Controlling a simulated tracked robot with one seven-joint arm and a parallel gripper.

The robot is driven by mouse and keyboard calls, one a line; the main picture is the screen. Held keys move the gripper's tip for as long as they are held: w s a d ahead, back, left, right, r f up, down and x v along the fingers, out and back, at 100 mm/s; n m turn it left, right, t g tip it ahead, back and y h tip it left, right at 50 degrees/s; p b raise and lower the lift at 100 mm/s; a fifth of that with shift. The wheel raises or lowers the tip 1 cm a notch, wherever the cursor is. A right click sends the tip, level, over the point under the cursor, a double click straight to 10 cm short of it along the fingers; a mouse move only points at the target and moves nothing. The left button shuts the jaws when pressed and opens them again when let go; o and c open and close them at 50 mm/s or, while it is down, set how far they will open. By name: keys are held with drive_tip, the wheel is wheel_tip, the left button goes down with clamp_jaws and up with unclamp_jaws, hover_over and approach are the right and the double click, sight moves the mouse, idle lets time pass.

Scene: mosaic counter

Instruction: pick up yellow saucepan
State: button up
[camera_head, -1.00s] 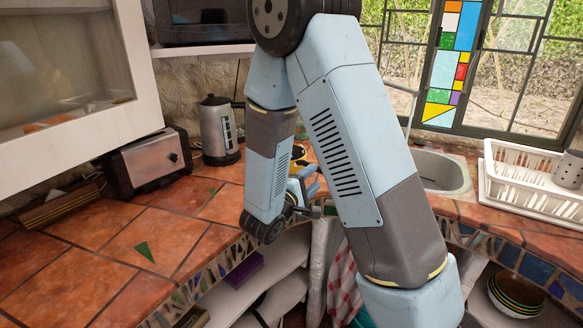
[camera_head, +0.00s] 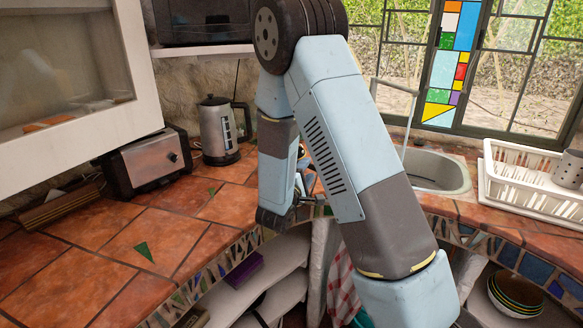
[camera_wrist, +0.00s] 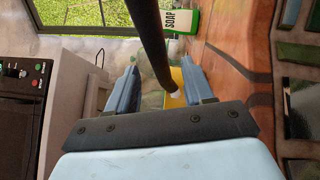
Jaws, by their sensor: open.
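The yellow saucepan is mostly hidden. In the wrist view a yellow patch of it (camera_wrist: 176,84) shows between and beyond the fingers. A thick dark bar, which looks like its handle, runs from the top edge down to that patch, between the two fingers. My gripper (camera_wrist: 160,72) is open, with one blue finger on each side of the bar. I cannot tell whether either finger touches it. In the head view my gripper (camera_head: 307,184) is partly behind my arm, over the counter near the corner, and the saucepan is almost wholly covered.
A kettle (camera_head: 216,130) and a toaster (camera_head: 150,162) stand on the tiled counter (camera_head: 95,238) to the left. The sink (camera_head: 432,172) and a white dish rack (camera_head: 530,190) are to the right. A soap bottle (camera_wrist: 182,22) stands beyond the fingers in the wrist view.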

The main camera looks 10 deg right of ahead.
drive_tip(key=shift+x, duration=2.65)
drive_tip(key=shift+f, duration=0.15)
clamp_jaws()
